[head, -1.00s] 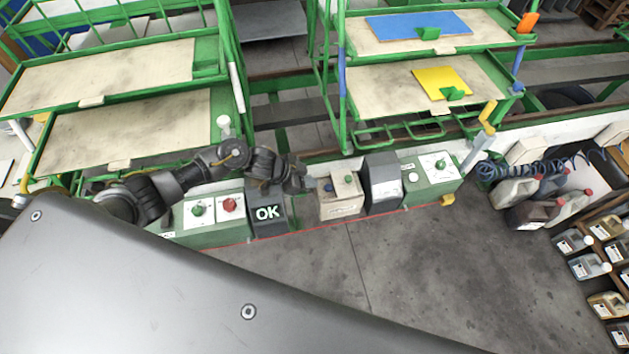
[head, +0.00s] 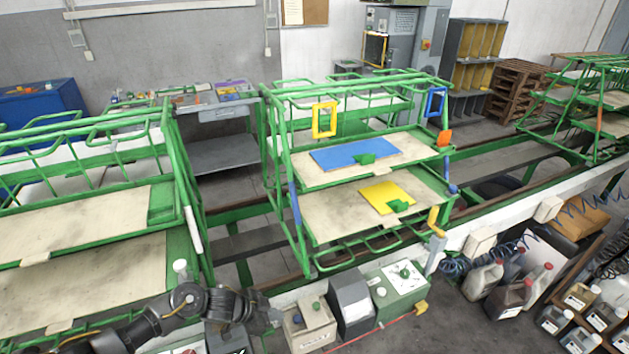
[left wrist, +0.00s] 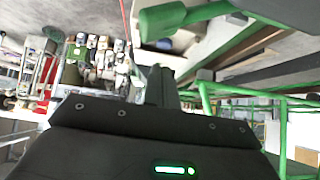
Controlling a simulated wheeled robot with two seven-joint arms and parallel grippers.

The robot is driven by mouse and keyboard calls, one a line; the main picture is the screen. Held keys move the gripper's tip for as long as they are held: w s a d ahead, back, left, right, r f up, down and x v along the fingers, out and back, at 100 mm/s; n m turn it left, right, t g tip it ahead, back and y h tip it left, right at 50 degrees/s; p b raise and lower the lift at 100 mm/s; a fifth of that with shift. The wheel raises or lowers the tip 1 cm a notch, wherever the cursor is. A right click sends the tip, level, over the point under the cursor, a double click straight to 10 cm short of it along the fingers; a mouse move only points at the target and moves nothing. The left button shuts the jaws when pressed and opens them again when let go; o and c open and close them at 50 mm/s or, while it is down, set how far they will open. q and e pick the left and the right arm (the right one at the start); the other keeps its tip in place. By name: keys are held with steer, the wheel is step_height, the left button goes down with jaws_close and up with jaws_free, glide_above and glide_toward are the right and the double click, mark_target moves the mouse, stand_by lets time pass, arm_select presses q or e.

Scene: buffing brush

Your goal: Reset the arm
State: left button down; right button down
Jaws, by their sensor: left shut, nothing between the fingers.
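My left arm comes in from the lower left in the head view. Its dark gripper (head: 274,317) is shut and empty, held above the control boxes at the rack's front edge. It is just left of the beige button box (head: 309,328). In the left wrist view the shut gripper (left wrist: 160,85) points away from the camera, with nothing between its fingers. My right gripper is not in view.
The green rack (head: 290,215) holds a blue panel (head: 335,156) and a yellow panel (head: 377,194). A grey box (head: 351,304) and a green control box (head: 405,295) stand right of the gripper. Jugs (head: 482,281) stand farther right.

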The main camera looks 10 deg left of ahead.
arm_select(q)
steer(key=s+d+t, duration=0.2)
steer(key=s+d, duration=0.2)
steer(key=d, duration=0.1)
steer(key=s+a+r+n+g+y, duration=0.1)
steer(key=s+a+r+n+y, duration=0.2)
steer(key=s, duration=0.5)
steer(key=s+a+r+n+g+y, duration=0.1)
steer(key=s+a+r+n+y, duration=0.1)
steer(key=s+a+n, duration=0.45)
steer(key=s+a+r+n+g+y, duration=0.1)
steer(key=s+a+r+y, duration=0.15)
steer(key=s, duration=0.65)
step_height(320, 180, down, 34)
steer(key=s+g+b, duration=0.1)
steer(key=s+b, duration=0.2)
steer(key=b, duration=0.4)
steer(key=s+a+f+b, duration=0.1)
steer(key=s+f+b, duration=0.1)
steer(key=s+f, duration=0.5)
steer(key=s+a+f+g+b, duration=0.1)
steer(key=s+f+b, duration=0.1)
steer(key=s+f, duration=0.6)
step_height(320, 180, down, 4)
steer(key=shift+a+r+m+g, duration=0.15)
steer(key=shift+a+m+g, duration=0.15)
steer(key=shift+m, duration=0.15)
